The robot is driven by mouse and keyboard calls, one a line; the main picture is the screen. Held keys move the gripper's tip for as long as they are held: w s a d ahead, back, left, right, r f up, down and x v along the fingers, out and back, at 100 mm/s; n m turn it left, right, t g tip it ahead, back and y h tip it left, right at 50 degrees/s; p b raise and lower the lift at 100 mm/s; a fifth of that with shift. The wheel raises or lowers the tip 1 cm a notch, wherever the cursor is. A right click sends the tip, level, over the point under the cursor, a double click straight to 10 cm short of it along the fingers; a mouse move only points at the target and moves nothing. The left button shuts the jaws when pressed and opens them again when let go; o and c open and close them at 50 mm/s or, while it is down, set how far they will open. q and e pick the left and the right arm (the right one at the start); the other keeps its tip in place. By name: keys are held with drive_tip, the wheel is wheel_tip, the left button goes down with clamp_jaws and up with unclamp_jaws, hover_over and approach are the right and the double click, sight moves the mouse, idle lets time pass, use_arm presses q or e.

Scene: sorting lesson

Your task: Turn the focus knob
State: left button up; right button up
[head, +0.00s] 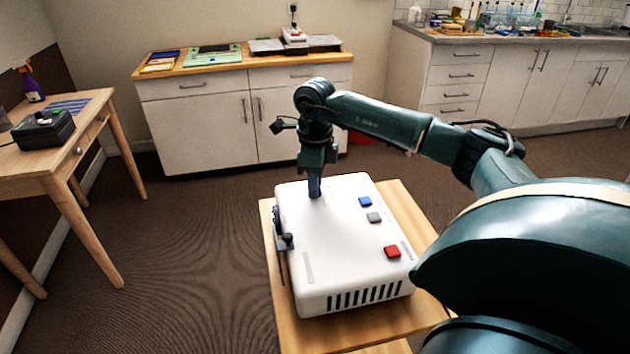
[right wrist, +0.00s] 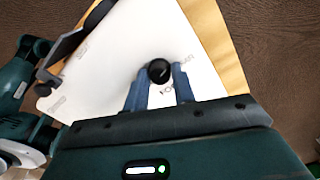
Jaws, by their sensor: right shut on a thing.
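A white box-shaped device (head: 335,245) lies on a small wooden table, with blue, grey and red buttons on its top. My right gripper (head: 315,192) points straight down at the far left part of that top. In the right wrist view, the round black knob (right wrist: 159,71) sits between the blue fingertips of the right gripper (right wrist: 161,82), which is shut on it. Printed letters beside the knob are partly covered by a finger. In the head view the gripper hides the knob. My left gripper is not in view.
The small wooden table (head: 268,222) extends a little past the device. A dark part (head: 284,242) sticks out from the device's left side. A desk (head: 60,165) stands at left, and a white cabinet (head: 200,130) at the back. The floor between is clear.

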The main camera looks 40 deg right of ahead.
drive_tip(key=shift+n, duration=0.3)
drive_tip(key=n, duration=1.2)
drive_tip(key=shift+n, duration=0.3)
drive_tip(key=shift+n+b, duration=0.35)
drive_tip(key=shift+n, duration=1.85)
drive_tip(key=o, duration=1)
drive_tip(key=shift+r, duration=0.1)
